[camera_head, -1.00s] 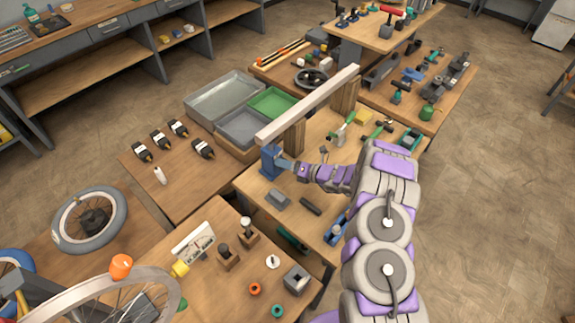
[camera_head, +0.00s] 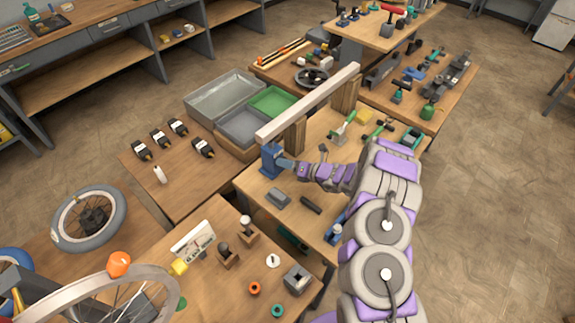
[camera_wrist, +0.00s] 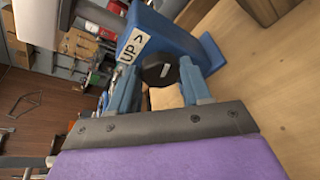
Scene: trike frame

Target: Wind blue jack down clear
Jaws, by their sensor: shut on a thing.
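The blue jack (camera_head: 271,161) stands upright on the wooden table, under the left end of a long pale beam (camera_head: 308,103). I cannot tell whether the jack's top touches the beam. In the wrist view the blue jack (camera_wrist: 182,42) carries a white label reading "UP" with an arrow. My gripper (camera_head: 286,164) reaches the jack from the right. In the wrist view my gripper (camera_wrist: 158,82) has its two fingers around a dark round knob (camera_wrist: 157,68) on the jack's side and is shut on it.
Wooden blocks (camera_head: 345,96) stand under the beam. Grey and green trays (camera_head: 272,101) lie behind the jack. A grey block (camera_head: 278,198) and a dark bar (camera_head: 310,205) lie in front of it on the table. Tools lie to the right.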

